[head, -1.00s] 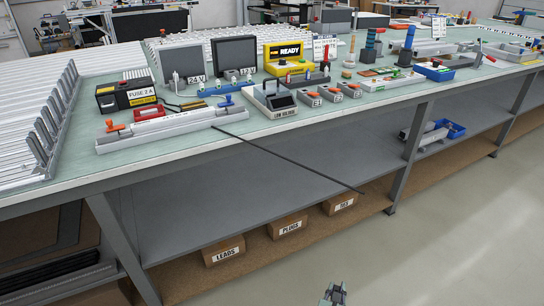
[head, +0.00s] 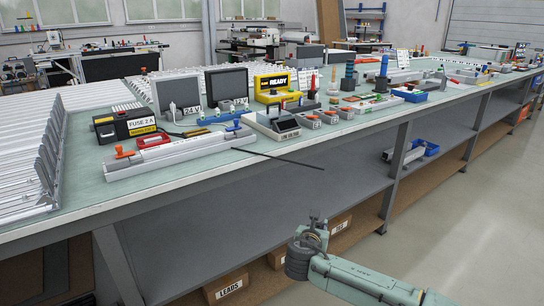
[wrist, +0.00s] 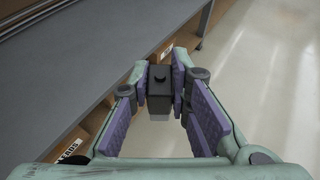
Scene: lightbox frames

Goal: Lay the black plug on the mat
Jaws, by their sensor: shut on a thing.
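My gripper (head: 315,217) is low in front of the bench, beside the lower shelf and below the bench top. In the wrist view, my gripper (wrist: 160,75) has its purple pads shut on a black, box-shaped plug (wrist: 159,86) with a lighter grey end. The plug is clear of any surface. In the head view it is too small to make out. I cannot clearly pick out a separate mat; the pale green bench top (head: 105,190) bears the equipment.
A thin dark rod (head: 285,158) sticks out past the bench's front edge. A grey-and-white long rail unit (head: 175,154) lies near that edge. Cardboard boxes (head: 228,288) stand under the lower shelf (head: 240,225). The floor to the right (head: 455,240) is clear.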

